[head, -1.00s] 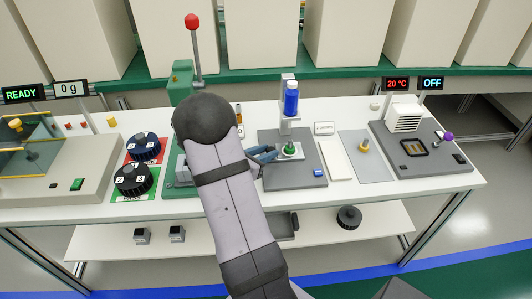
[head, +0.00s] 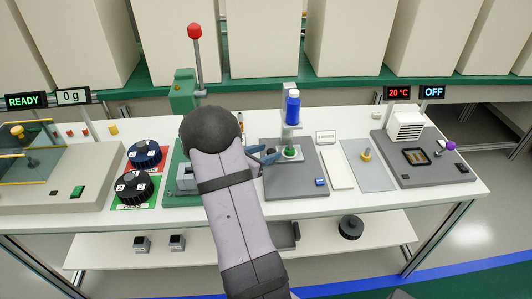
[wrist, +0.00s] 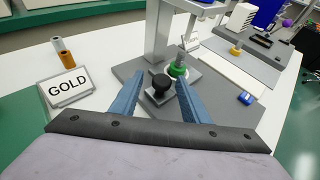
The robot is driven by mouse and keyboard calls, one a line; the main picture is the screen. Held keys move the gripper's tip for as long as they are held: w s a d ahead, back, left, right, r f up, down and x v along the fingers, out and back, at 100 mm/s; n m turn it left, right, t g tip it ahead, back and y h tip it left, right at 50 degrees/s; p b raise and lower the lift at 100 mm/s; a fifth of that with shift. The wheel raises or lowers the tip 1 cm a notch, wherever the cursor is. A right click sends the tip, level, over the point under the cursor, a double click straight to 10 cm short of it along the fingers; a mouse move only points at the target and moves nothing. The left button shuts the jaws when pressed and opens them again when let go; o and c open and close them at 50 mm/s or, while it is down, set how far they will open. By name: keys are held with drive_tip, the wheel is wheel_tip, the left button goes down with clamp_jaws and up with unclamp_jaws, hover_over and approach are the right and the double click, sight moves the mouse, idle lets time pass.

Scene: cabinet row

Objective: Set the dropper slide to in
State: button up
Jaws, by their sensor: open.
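The dropper station has a grey base (head: 290,188), an upright post and a blue bottle (head: 293,108) held high above a green ringed piece (head: 290,153). In the wrist view the green ringed piece (wrist: 178,69) sits just beyond a black knob (wrist: 160,81) on a small grey block, which looks like the slide's handle. My gripper (wrist: 158,88) is open, with its blue fingers on either side of the knob and a gap showing on both sides. In the head view my gripper (head: 270,154) is at the station's left side, and my arm hides the knob.
A GOLD sign (wrist: 69,88) and an orange cylinder (wrist: 67,59) stand left of the station in the wrist view. A blue block (head: 320,182) lies on the base's front right.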

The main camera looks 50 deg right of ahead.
drive_tip(key=shift+a, duration=0.15)
drive_tip(key=shift+b+v, duration=0.3)
drive_tip(key=shift+v, duration=3.25)
drive_tip(key=s+a+m+y, duration=0.1)
drive_tip(key=s+a+m, duration=0.1)
drive_tip(key=s+a+f+m+g+y, duration=0.1)
drive_tip(key=s+a+m, duration=0.1)
drive_tip(key=a, duration=0.1)
drive_tip(key=s+a+f+m+y, duration=0.1)
drive_tip(key=s+a+y, duration=0.1)
drive_tip(key=a, duration=0.1)
drive_tip(key=shift+a+m+g, duration=0.25)
drive_tip(key=shift+m+g, duration=0.15)
drive_tip(key=s+a+f+m+t+y, duration=0.1)
drive_tip(key=s+a+m+y, duration=0.2)
drive_tip(key=a, duration=0.6)
drive_tip(key=s+a+f+m+y, duration=0.1)
drive_tip(key=a+m+y, duration=0.35)
drive_tip(key=a, duration=0.35)
drive_tip(key=s+a+f+m+t+y, duration=0.1)
drive_tip(key=s+a+m+y, duration=0.1)
drive_tip(key=a+m, duration=0.5)
wheel_tip(320, 180, up, 14)
drive_tip(key=a+n+p, duration=0.1)
drive_tip(key=n+p, duration=0.1)
drive_tip(key=p, duration=1.2)
drive_tip(key=shift+s+a, duration=0.15)
drive_tip(key=shift+a, duration=0.25)
